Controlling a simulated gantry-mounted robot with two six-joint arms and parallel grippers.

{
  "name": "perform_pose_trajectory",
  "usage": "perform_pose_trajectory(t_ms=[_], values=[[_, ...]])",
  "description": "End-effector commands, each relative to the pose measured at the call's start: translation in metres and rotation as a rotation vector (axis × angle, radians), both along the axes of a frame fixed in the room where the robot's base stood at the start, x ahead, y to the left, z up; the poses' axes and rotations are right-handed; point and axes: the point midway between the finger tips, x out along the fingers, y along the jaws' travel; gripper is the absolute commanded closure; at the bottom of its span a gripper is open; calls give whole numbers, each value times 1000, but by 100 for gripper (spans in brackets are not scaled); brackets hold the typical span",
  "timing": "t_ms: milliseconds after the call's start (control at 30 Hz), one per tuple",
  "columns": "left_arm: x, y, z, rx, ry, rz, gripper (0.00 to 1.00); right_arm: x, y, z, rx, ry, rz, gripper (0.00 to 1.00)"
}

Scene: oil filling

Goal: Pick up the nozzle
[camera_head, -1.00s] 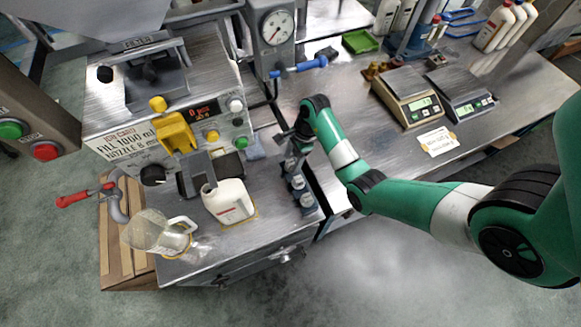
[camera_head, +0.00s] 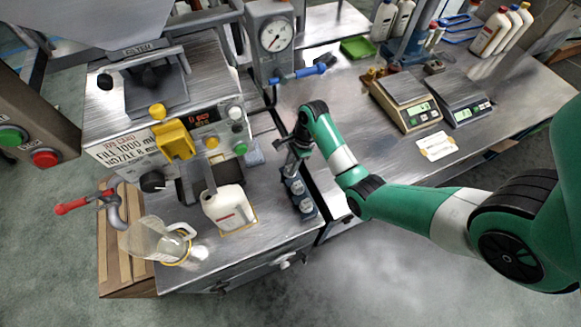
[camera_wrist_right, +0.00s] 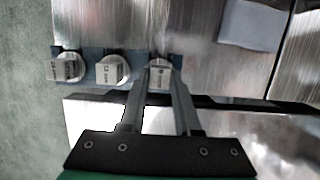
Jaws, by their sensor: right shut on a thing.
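A row of nozzles with pale, labelled round tops stands in a dark rack (camera_head: 300,192) at the right edge of the filling bench. The right wrist view shows two free nozzles, one at the far left (camera_wrist_right: 68,67) and one in the middle (camera_wrist_right: 113,70). My right gripper (camera_wrist_right: 160,72) is shut on the third nozzle (camera_wrist_right: 159,78), at the right end of the row, with a finger on each side. It appears still at the rack; its lower part is hidden. In the head view my right gripper (camera_head: 289,153) is small and partly hidden by its wrist. My left gripper is not in view.
A white jug (camera_head: 228,208) stands left of the rack, below the filling machine (camera_head: 165,120). A clear pitcher (camera_head: 155,240) stands at the bench's front left. A blue cloth (camera_head: 254,152) lies close behind the rack. Scales (camera_head: 405,98) stand on the right table.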

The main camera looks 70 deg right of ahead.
Motion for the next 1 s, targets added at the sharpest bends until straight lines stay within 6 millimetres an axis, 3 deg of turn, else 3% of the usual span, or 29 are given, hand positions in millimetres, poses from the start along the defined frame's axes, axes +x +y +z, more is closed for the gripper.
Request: perform_pose_trajectory(t_ms=[167, 300, 400, 600, 800, 1000], values=[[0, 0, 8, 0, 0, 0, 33, 0, 0, 15, -1, -1, -1, 100], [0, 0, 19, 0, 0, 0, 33, -1, 2, 39, -2, -3, 1, 100], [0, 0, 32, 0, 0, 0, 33, -11, 16, 59, -1, -3, 3, 100], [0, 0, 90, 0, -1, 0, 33, -29, 42, 105, 0, 0, 2, 100], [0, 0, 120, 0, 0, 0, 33, -61, 87, 121, 1, 1, 3, 100], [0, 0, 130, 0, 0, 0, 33, -77, 111, 129, 0, 0, 2, 100]])
